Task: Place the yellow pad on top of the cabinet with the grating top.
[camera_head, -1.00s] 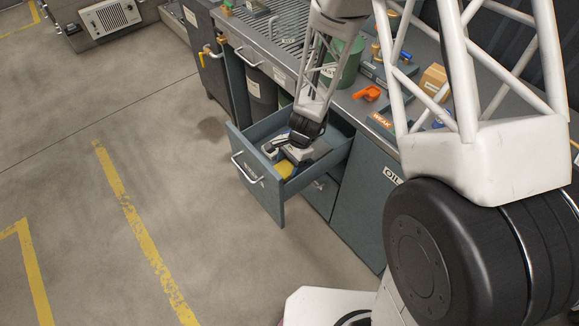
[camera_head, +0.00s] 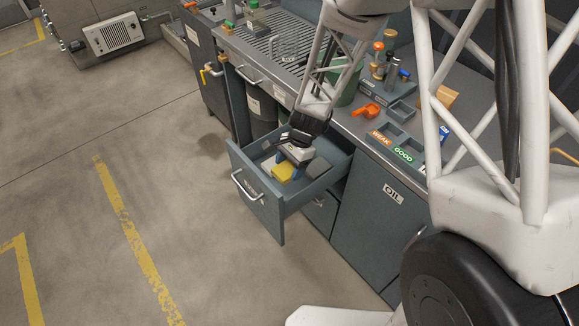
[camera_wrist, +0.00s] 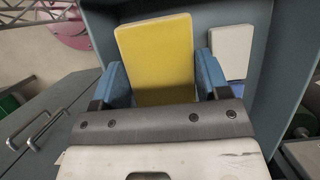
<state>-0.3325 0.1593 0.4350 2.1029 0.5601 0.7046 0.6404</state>
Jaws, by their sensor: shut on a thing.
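The yellow pad (camera_head: 284,172) is in my gripper, above the open drawer (camera_head: 268,205). In the wrist view the yellow pad (camera_wrist: 157,58) stands out between the two blue fingers. My gripper (camera_head: 292,160) is shut on it; it also shows in the wrist view (camera_wrist: 160,82). The drawer's floor and a pale block (camera_wrist: 232,50) lie behind the pad in the wrist view. The cabinet with the grating top (camera_head: 285,42) stands beyond the drawer, partly hidden by my arm.
The floor at left is clear.

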